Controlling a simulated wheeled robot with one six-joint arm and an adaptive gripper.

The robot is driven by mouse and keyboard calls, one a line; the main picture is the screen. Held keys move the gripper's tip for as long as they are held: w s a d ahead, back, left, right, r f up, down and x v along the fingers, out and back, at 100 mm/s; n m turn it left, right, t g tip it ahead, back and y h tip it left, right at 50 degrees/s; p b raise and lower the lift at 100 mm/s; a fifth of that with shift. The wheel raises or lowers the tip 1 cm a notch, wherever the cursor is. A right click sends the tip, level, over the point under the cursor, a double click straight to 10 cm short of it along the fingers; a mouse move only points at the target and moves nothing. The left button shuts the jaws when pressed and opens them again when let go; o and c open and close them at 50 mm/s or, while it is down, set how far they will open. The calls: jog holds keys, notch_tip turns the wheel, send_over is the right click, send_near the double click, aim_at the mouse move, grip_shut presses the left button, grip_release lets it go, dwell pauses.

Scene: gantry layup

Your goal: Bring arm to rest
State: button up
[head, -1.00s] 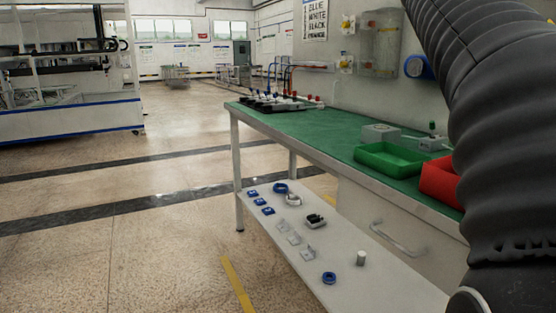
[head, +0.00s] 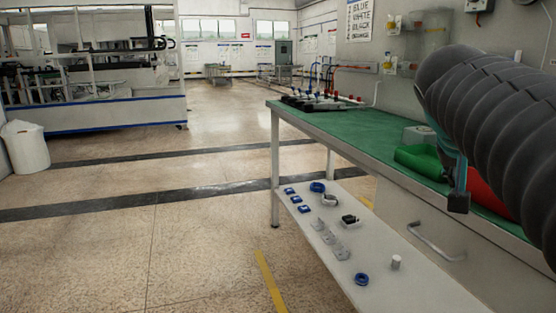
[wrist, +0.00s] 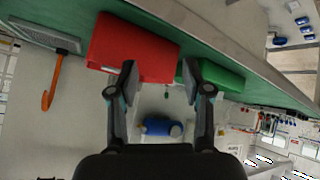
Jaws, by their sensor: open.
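My arm in its dark ribbed sleeve comes in from the right of the head view. One finger and dark fingertip of my gripper (head: 458,202) show below it, in front of the bench's edge. In the wrist view my gripper (wrist: 158,66) has its two fingers spread apart with nothing between them. A red bin (wrist: 128,50) and a green bin (wrist: 222,78) appear beyond the fingertips.
The green-topped bench (head: 352,128) runs along the right wall. Its low white shelf (head: 385,285) holds blue rings, small blocks and a white cylinder (head: 396,262). Open floor (head: 130,235) lies left. A white bin (head: 25,150) and a gantry frame (head: 110,115) stand farther back.

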jog(key=s+a+f+n+y, duration=0.4)
jog(key=a+f, duration=0.6)
jog(key=f, duration=0.2)
jog(key=s+a+f+n+y, duration=0.3)
jog(key=s+a+f, duration=0.2)
jog(key=a+f, duration=0.5)
notch_tip(320, 180, down, 3)
jog(key=shift+s+r+n+t+y, duration=0.1)
jog(key=shift+s+n+t+y, duration=0.05)
jog(key=shift+n+t+y, duration=0.25)
